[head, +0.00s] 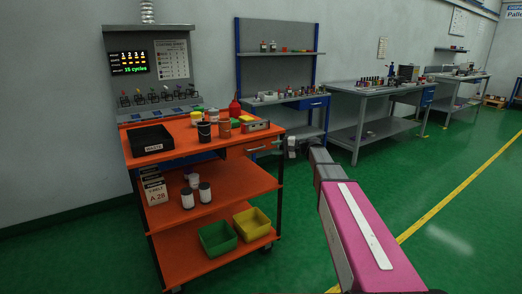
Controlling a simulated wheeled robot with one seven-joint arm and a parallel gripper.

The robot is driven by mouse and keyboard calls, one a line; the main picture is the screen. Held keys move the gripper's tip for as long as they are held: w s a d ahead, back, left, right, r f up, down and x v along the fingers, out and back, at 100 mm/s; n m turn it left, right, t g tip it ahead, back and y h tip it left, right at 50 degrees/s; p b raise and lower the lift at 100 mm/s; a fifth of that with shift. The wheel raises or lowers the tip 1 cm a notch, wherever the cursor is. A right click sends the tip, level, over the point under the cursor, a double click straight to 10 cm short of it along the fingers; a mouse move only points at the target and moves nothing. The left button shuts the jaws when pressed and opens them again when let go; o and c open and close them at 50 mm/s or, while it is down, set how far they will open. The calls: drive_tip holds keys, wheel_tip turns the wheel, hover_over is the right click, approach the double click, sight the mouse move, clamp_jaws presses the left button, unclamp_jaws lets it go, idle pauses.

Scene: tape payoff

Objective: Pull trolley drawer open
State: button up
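The trolley (215,180) is orange with three levels and stands left of centre. Its drawer (249,148) sits under the right part of the top and looks shut, with a pale bar handle on its front. My arm reaches in from the lower right, and my gripper (284,147) is small at its far end, just right of the drawer's handle. A gap between gripper and handle is hard to judge. The fingers are too small and partly hidden to show whether they are open.
The trolley top carries a black tray (150,141), cups and a red bottle (235,108). Lower shelves hold jars, a green bin (217,239) and a yellow bin (252,224). Workbenches (365,92) line the back wall. Green floor is clear to the right.

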sight(259, 148)
drive_tip(key=x, duration=0.8)
drive_tip(key=shift+w+a, duration=0.1)
drive_tip(key=shift+a, duration=0.25)
clamp_jaws()
